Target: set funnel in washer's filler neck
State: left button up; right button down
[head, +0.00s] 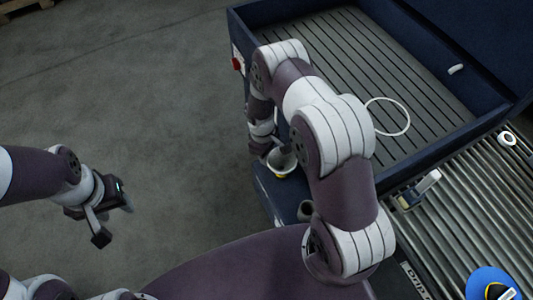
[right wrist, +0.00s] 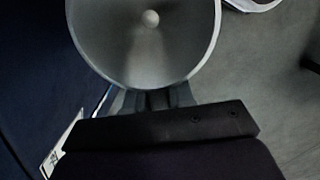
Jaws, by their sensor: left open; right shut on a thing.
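The funnel (head: 282,162) is a pale grey cone with a wide round mouth, with a bit of yellow below its rim. My right gripper (head: 270,148) is shut on its rim, beside the washer's near-left corner; my arm partly hides the jaws. In the right wrist view the funnel (right wrist: 145,50) fills the upper middle, mouth toward the camera, with a small pale spout hole. The blue washer (head: 245,22) has a slatted floor. My left gripper (head: 115,217) is open and empty over the floor.
A white ring (head: 388,117) and a small white piece (head: 456,69) lie in the washer. A roller conveyor (head: 470,205) at the right carries a grey-blue tool-like item (head: 418,190), a white roll (head: 508,138) and a blue round item (head: 490,284). The floor at left is clear.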

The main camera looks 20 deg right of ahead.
jog(key=shift+f+b, duration=0.8)
jog(key=shift+f, duration=0.2)
dwell(0.4)
dwell(0.5)
jog(key=c, duration=0.9)
grip_release()
jog(key=shift+r, duration=0.15)
jog(key=r, duration=0.8)
jog(key=w+r, duration=0.1)
jog(key=r, duration=0.3)
jog(key=shift+a+r, duration=0.2)
jog(key=shift+a, duration=0.15)
